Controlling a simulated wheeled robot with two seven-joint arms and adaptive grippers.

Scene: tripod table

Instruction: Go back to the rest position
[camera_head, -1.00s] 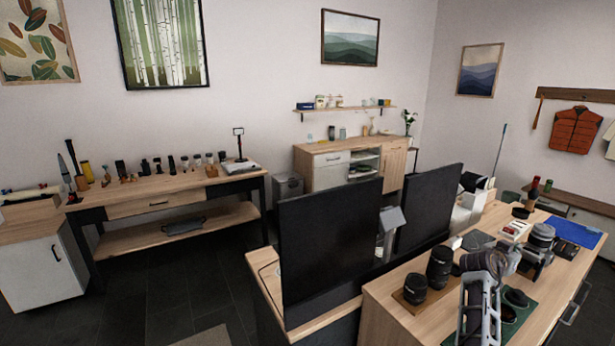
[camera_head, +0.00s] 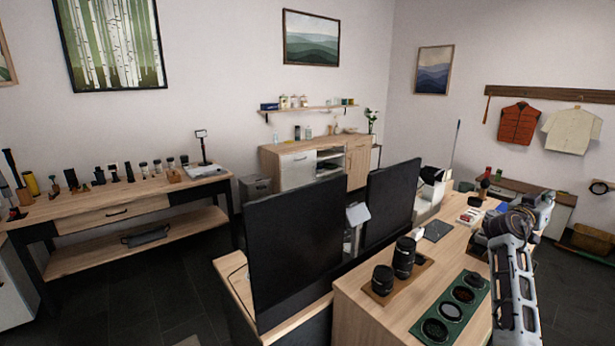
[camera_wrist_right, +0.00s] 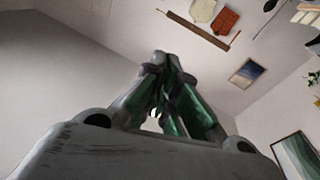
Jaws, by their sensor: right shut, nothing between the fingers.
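My right gripper (camera_wrist_right: 165,62) shows in the right wrist view with its fingers together and nothing between them. It points up toward a pale wall, clear of any object. In the head view my right arm (camera_head: 515,285) is raised at the right, in front of the right end of the wooden desk (camera_head: 365,318), and hides part of the desk top. My left gripper is in no view.
On the desk, a green mat (camera_head: 419,329) carries several dark rings, beside two black lenses (camera_head: 403,258). Two large black monitors (camera_head: 295,240) stand behind it. A workbench (camera_head: 110,211) stands at the left wall. Dark floor (camera_head: 150,290) is open between.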

